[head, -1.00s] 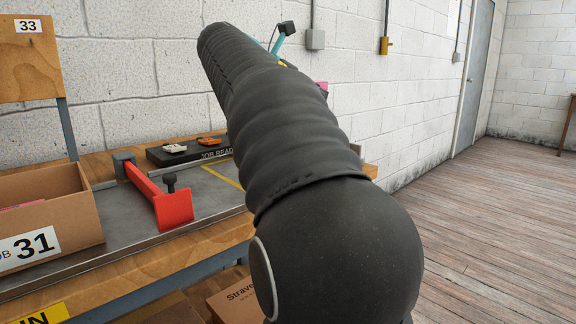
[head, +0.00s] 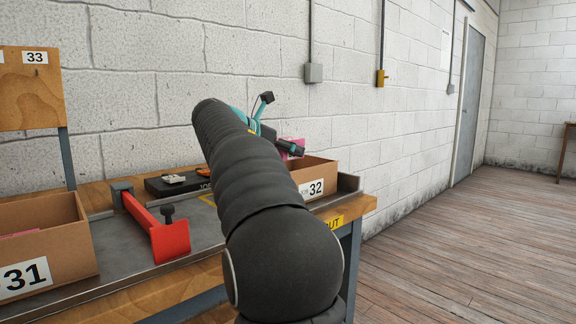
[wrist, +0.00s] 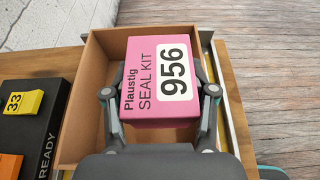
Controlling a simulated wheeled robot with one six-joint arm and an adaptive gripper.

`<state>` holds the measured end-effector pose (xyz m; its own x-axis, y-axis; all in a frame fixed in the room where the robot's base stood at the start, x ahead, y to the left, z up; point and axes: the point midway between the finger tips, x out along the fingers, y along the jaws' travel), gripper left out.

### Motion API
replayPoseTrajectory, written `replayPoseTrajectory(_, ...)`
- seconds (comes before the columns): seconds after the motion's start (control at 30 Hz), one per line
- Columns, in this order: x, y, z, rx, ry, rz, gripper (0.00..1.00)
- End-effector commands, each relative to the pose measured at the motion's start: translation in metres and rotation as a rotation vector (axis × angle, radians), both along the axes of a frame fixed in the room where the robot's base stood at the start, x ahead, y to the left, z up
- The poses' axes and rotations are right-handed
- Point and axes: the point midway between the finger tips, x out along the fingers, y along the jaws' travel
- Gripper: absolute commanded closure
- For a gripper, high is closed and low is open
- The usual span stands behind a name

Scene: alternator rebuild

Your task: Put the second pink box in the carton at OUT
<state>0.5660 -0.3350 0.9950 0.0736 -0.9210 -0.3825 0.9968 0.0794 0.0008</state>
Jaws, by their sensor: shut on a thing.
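My gripper (wrist: 160,115) is shut on a pink box (wrist: 150,75) in the wrist view, with a finger on each side. The box reads Plaustig SEAL KIT 956. It is over the open carton (wrist: 83,130), whose walls show around it. In the head view the pink box (head: 291,146) shows small above the carton marked 32 (head: 314,177), near the OUT label (head: 333,224). My arm hides part of that carton. How far the box is above the carton floor I cannot tell.
A carton marked 31 (head: 62,262) stands at the left with something pink inside. A red clamp-like tool (head: 163,238) lies on the bench between the cartons. A black JOB READY tray (wrist: 40,115) with small coloured tags sits left of the OUT carton. A wall stands behind.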

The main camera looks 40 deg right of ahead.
Motion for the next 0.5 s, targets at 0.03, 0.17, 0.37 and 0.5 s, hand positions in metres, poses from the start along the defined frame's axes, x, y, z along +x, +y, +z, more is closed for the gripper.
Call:
replayPoseTrajectory(0.03,0.0,0.0,-0.004,0.0,0.001,0.0,0.78)
replayPoseTrajectory(0.17,0.0,0.0,-0.021,0.0,0.002,0.001,0.78)
replayPoseTrajectory(0.37,0.0,0.0,-0.04,0.0,0.002,0.0,0.78)
replayPoseTrajectory(0.5,0.0,0.0,-0.039,-0.001,0.001,-0.001,0.78)
